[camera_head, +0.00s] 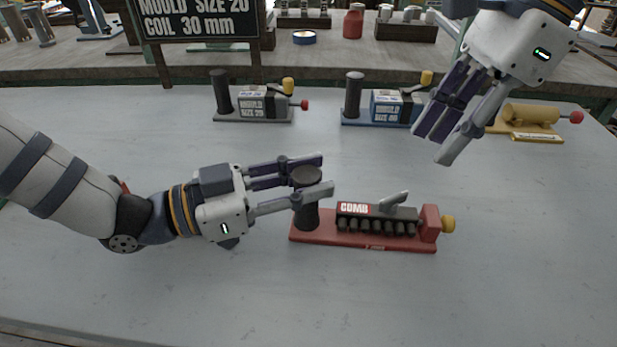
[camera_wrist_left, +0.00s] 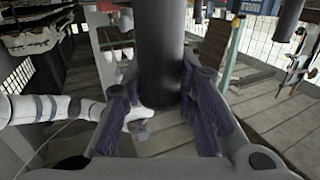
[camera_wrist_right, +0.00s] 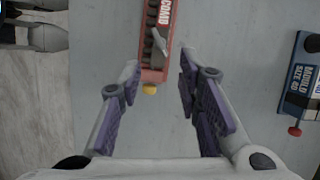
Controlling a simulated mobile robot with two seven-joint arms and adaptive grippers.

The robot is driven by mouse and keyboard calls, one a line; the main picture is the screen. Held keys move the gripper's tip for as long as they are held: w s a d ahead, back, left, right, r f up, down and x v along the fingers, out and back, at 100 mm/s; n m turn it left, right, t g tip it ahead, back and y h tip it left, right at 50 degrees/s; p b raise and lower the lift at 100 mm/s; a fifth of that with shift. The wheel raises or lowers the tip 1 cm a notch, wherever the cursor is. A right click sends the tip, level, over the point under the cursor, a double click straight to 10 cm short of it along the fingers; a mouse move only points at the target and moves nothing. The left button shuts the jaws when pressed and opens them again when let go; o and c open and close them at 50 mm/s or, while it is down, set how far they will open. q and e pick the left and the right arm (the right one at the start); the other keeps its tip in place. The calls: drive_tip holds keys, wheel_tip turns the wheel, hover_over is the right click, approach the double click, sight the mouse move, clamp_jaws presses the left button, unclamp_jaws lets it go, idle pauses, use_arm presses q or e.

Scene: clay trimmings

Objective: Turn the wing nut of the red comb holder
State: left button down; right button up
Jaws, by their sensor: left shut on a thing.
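The red comb holder (camera_head: 365,240) lies on the table right of centre, with a black post (camera_head: 306,215) at its left end and a yellow knob (camera_head: 448,224) at its right end. A grey wing nut (camera_head: 393,202) sits on top of its black COMB block. My left gripper (camera_head: 315,175) is shut on the black post, which also shows between its fingers in the left wrist view (camera_wrist_left: 160,60). My right gripper (camera_head: 435,143) is open and empty, above and behind the holder's right end. In the right wrist view the wing nut (camera_wrist_right: 158,40) is ahead, beyond the fingers.
A grey mould holder (camera_head: 254,104), a blue mould holder (camera_head: 385,107) and a yellow holder (camera_head: 530,120) stand along the back of the table. A black sign (camera_head: 200,20) stands behind them. The table in front of the red holder is clear.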

sight(398, 195)
drive_tip(key=a+r+m+h, duration=0.1)
drive_tip(key=a+m+h, duration=0.1)
drive_tip(key=m, duration=1.3)
drive_tip(key=a+r+m+h, duration=0.2)
drive_tip(key=m, duration=1.4)
drive_tip(key=shift+n, duration=0.3)
drive_tip(key=f, duration=1.2)
drive_tip(key=shift+d, duration=0.25)
clamp_jaws()
